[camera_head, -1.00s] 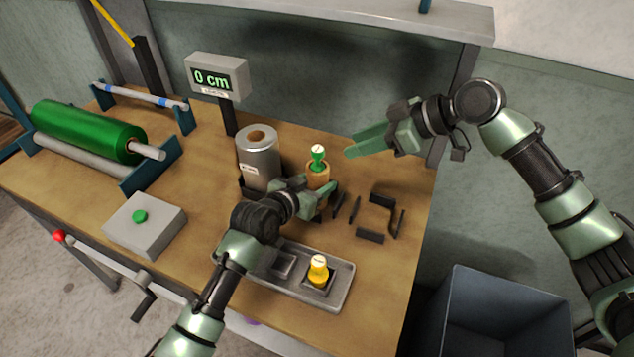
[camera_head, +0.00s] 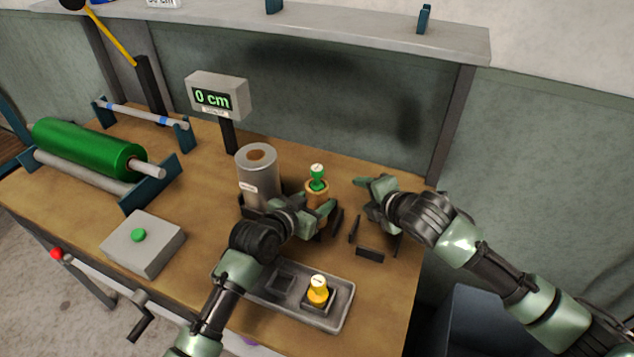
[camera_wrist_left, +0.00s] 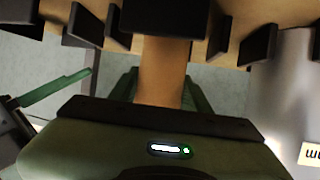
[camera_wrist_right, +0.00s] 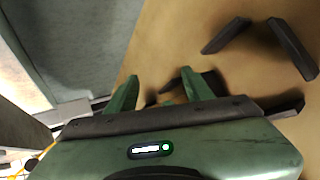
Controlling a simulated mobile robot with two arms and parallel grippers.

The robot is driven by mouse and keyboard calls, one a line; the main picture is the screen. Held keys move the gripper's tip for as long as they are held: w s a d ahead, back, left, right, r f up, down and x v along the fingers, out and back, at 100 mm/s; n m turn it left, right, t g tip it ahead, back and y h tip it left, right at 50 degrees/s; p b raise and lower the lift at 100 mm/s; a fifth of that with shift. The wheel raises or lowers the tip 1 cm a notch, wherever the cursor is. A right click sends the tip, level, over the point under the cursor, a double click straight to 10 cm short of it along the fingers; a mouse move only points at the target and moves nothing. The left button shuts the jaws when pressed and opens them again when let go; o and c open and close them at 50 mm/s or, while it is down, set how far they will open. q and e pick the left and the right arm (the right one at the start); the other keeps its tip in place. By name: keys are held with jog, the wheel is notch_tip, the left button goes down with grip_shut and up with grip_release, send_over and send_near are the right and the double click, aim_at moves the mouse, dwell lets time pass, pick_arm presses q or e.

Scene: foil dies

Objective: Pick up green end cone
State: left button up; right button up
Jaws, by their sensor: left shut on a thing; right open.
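The green end cone (camera_head: 317,178) stands on top of an upright tan cylinder (camera_head: 317,193) behind the tray. My left gripper (camera_head: 318,212) is shut on this cylinder below the cone; the left wrist view shows the cylinder (camera_wrist_left: 163,75) between its fingers. The cone does not show clearly in either wrist view. My right gripper (camera_head: 370,190) is open and empty, to the right of the cone and apart from it. Its two spread fingers (camera_wrist_right: 160,92) show in the right wrist view.
A silver roll (camera_head: 258,185) stands close left of the cylinder. A grey tray (camera_head: 255,283) in front holds a yellow cone (camera_head: 317,290). Dark brackets (camera_head: 369,254) lie on the table to the right. A display (camera_head: 216,97) stands behind. A blue-grey bin (camera_head: 480,305) is beyond the right edge.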

aim_at(319, 176)
jog(key=s+a+n+t, duration=0.1)
jog(key=n, duration=0.1)
jog(key=s+a+r+n+t, duration=0.1)
jog(key=n, duration=0.2)
jog(key=s+a+n+t, duration=0.1)
jog(key=s+n+t, duration=0.1)
jog(key=n, duration=0.1)
jog(key=shift+r, duration=0.35)
jog(key=s+a+r+n+t+y, duration=0.25)
jog(key=s+a+r+n, duration=0.2)
jog(key=n, duration=0.25)
jog(key=shift+n, duration=0.3)
jog(key=x, duration=1.1)
jog(key=shift+d+f, duration=0.1)
jog(key=shift+f, duration=0.05)
jog(key=shift+s, duration=0.1)
grip_shut()
